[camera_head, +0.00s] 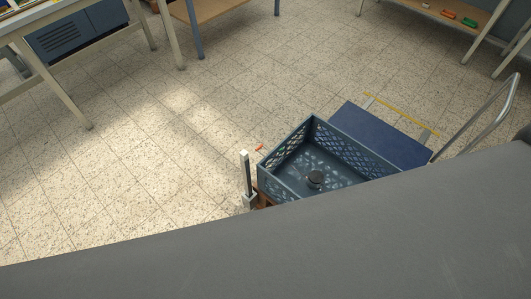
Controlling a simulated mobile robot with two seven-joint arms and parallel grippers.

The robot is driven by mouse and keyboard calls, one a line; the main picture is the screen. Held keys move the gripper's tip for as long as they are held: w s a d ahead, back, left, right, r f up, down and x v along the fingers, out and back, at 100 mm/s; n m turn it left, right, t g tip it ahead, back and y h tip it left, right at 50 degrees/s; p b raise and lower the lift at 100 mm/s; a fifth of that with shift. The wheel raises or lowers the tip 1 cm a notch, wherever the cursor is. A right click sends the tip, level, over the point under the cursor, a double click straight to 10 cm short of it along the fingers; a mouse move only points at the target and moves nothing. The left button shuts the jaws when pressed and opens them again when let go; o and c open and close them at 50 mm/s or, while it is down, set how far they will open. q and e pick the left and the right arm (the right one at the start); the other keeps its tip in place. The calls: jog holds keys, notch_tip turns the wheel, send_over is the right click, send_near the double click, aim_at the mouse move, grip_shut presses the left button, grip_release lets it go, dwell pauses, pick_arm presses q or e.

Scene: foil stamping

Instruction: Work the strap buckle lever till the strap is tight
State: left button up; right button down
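Neither of my grippers is in view. A thin yellow strip (400,113), possibly a strap, runs along the far side of a dark blue flat panel (378,135). I cannot tell whether it is tight or slack. A small red piece (261,148) shows at the left of the blue-grey crate (291,150); I cannot tell whether it is a buckle lever. No buckle can be made out clearly.
A bent metal handle (487,122) rises at the right. A large grey surface fills the foreground. The tiled floor (130,160) at left is clear.

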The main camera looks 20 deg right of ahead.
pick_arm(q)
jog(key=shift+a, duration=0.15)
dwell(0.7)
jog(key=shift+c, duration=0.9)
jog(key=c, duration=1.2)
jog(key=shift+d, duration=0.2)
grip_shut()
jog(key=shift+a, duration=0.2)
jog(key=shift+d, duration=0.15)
